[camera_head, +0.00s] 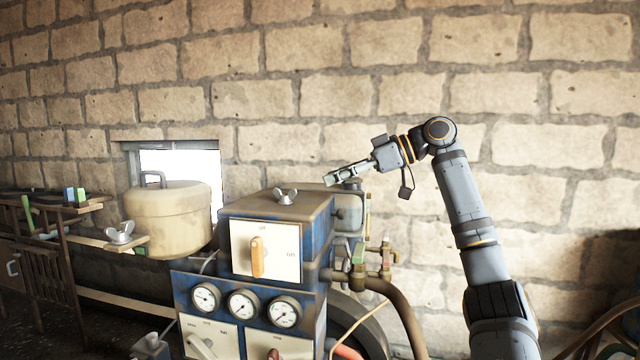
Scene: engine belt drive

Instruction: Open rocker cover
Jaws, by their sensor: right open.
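A blue, worn engine housing (230,228) stands in the middle of the view. Its flat brown top (262,207), which looks like the rocker cover, lies level on the housing and bears a metal wing nut (285,196). My right gripper (331,179) reaches in from the right, pointing left, at about the height of the cover's far right edge. It is open with nothing visible between its fingers. It appears apart from the wing nut, to its upper right; the depth between them is hard to judge. My left gripper is out of view.
A cream tank (168,222) stands left of the housing, with another wing nut (120,232) on a bracket. The front has an orange-handled switch (257,257) and gauges (242,304). Pipes and valves (385,258) crowd the right side. A stone wall (420,50) stands behind.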

